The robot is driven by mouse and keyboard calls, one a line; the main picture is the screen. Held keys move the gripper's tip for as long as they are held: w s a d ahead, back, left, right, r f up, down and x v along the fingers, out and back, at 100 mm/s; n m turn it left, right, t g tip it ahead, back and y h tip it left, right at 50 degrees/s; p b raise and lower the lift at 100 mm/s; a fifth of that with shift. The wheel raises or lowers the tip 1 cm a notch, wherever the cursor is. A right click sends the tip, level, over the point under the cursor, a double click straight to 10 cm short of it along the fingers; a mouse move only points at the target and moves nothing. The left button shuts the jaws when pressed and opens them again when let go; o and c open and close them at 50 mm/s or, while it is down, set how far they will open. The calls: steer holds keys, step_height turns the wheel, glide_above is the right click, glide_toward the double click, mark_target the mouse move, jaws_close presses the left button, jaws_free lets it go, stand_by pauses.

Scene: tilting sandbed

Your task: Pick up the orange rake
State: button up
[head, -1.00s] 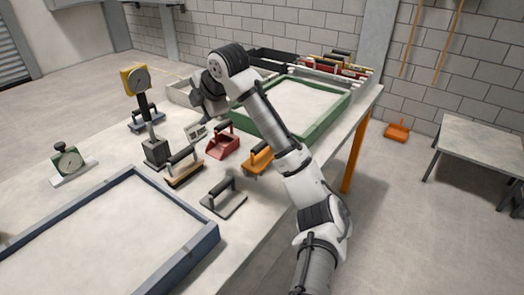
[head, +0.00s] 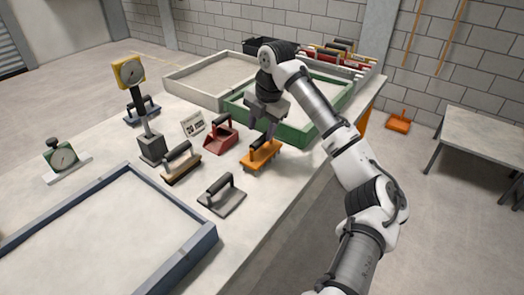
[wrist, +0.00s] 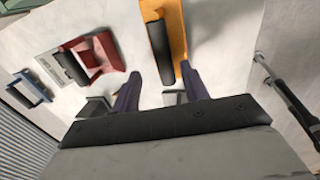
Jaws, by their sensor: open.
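The orange rake (head: 260,158) lies on the workbench, its black handle on top and its tines facing down. In the wrist view the rake (wrist: 178,32) is at the upper middle, its handle running away from me. My gripper (head: 264,131) is open and points down just above the rake in the head view. In the wrist view my gripper (wrist: 160,82) has its two dark fingers apart, with the near end of the handle showing between them. Nothing is held. I cannot tell how far the fingertips are above the handle.
A red scoop (head: 221,137) stands left of the rake. A brown-based float (head: 180,163) and a grey trowel (head: 222,196) lie nearer. The green-framed sandbed (head: 312,133) is just behind. An orange dustpan (head: 398,123) is on the floor at right.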

mark_target(262, 138)
steer(key=f, duration=0.1)
steer(key=f+p, duration=0.1)
steer(key=f, duration=0.3)
steer(key=shift+w+f, duration=0.1)
steer(key=shift+w, duration=0.15)
jaws_close()
